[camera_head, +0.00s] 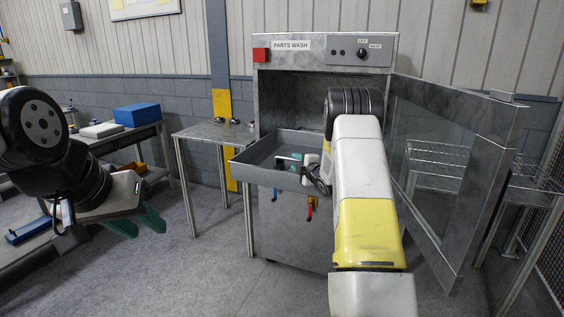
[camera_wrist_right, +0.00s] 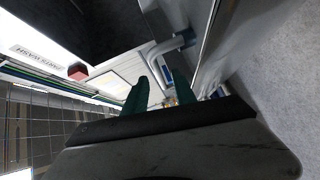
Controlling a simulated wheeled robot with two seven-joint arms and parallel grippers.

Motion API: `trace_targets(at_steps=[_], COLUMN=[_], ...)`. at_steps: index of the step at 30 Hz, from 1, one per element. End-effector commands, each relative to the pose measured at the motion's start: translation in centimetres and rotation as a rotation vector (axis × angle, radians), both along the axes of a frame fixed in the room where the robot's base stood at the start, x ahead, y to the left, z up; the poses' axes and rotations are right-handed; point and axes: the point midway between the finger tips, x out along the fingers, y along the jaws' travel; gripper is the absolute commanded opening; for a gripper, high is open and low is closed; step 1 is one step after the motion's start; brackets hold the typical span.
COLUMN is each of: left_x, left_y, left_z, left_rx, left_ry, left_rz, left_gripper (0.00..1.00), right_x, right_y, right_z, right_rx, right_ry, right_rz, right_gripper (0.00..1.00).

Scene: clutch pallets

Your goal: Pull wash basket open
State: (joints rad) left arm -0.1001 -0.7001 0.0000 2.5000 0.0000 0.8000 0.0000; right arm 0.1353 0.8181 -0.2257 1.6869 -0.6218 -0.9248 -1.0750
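The wash basket (camera_head: 249,167) is a grey, shallow tray that sticks out of the front of the parts wash machine (camera_head: 323,50). My right arm reaches in front of the machine and hides the basket's right part. In the right wrist view my right gripper (camera_wrist_right: 162,80) has its two green fingers apart. A grey bent bar, which looks like a handle (camera_wrist_right: 168,46), lies at or just beyond the fingertips; I cannot tell whether they touch it. My left gripper (camera_head: 136,222) is at the left, open and empty, far from the basket.
The machine's glazed door (camera_head: 440,150) stands open at the right, close to my right arm. Blue and red valve handles (camera_head: 310,208) are below the basket. A small table (camera_head: 215,133) stands left of the machine, and a wire rack (camera_head: 435,165) at the right. The floor in front is clear.

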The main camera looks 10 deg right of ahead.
Motion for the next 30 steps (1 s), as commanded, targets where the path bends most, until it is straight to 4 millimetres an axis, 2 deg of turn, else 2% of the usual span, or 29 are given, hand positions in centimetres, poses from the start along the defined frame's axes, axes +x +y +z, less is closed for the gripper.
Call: trace_targets(at_steps=[3, 8, 20, 23, 26, 30], left_x=[0.0, 0.0, 0.0, 0.0, 0.0, 0.0], left_y=[0.0, 0.0, 0.0, 0.0, 0.0, 0.0], left_z=[0.0, 0.0, 0.0, 0.0, 0.0, 0.0], left_rx=[0.000, 0.000, 0.000, 0.000, 0.000, 0.000], left_ry=[0.000, 0.000, 0.000, 0.000, 0.000, 0.000], left_rz=[0.000, 0.000, 0.000, 0.000, 0.000, 0.000], left_gripper=[0.36, 0.36, 0.36, 0.36, 0.36, 0.36], right_x=[-2.0, -3.6, -3.9, -4.2, -5.3, -8.8], right_y=[-0.4, -0.8, -0.8, -0.9, -1.2, -0.9], right_z=[0.3, 0.4, 0.8, 2.3, 5.4, 10.3], right_rx=[0.001, 0.000, 0.004, 0.036, 0.115, 0.295], right_ry=[0.001, 0.001, 0.002, 0.023, 0.075, 0.189], right_rz=[-0.001, -0.001, -0.004, -0.034, -0.100, -0.226], right_gripper=[0.33, 0.33, 0.33, 0.33, 0.33, 0.33])
